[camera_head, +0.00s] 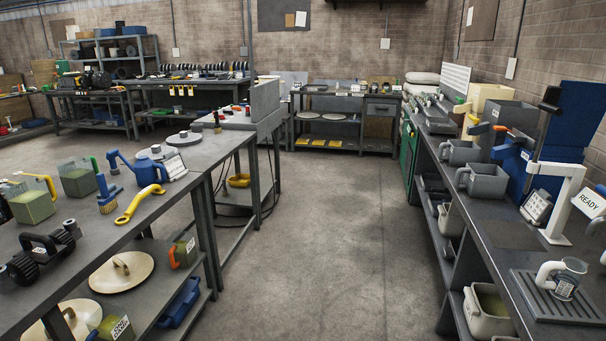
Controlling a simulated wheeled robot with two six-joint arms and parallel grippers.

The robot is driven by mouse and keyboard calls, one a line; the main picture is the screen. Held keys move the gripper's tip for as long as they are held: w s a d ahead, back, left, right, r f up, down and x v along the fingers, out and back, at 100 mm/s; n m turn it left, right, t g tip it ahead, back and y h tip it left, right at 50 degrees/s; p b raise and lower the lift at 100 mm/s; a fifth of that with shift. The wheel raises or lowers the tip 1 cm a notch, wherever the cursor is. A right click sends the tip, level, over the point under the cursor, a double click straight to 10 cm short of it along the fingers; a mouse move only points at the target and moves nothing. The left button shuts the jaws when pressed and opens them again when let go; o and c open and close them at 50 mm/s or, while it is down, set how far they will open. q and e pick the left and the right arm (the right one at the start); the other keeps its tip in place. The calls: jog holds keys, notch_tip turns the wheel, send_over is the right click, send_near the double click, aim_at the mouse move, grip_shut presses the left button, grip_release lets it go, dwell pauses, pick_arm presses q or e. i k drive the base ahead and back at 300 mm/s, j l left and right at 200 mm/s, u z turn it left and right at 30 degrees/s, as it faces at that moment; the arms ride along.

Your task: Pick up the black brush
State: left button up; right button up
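I cannot make out a thing that is clearly a black brush. On the left workbench (118,232) a brush with a blue handle and tan bristles (107,194) stands upright beside a yellow wrench-like tool (140,204). Nearer, a black tool with a handle and ribbed rollers (40,256) lies on the same bench; it does not look like a brush. Other dark items (92,79) on the back left bench are too small to tell. Neither of my grippers is in view.
The concrete floor (325,235) between the benches is open. The right bench (480,210) holds grey jugs (487,180), a blue machine (512,160) and a mug on a drip tray (562,282). A low back bench (340,95) closes the aisle's far end.

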aim_at(218, 130)
jog(key=i+z, duration=0.2)
jog(key=i, duration=1.45)
jog(key=i+j+u, duration=0.1)
jog(key=i+u, duration=0.25)
jog(key=i, duration=0.25)
jog(key=i+u, duration=0.35)
jog(key=i, duration=0.2)
jog(key=i+l+u, duration=0.25)
jog(key=i+u, duration=0.15)
jog(key=i, duration=0.2)
jog(key=i+j+u, duration=0.15)
jog(key=i+u, duration=0.25)
jog(key=i, duration=0.35)
jog(key=i+l+u, duration=0.1)
jog(key=i+u, duration=0.35)
jog(key=i, duration=0.3)
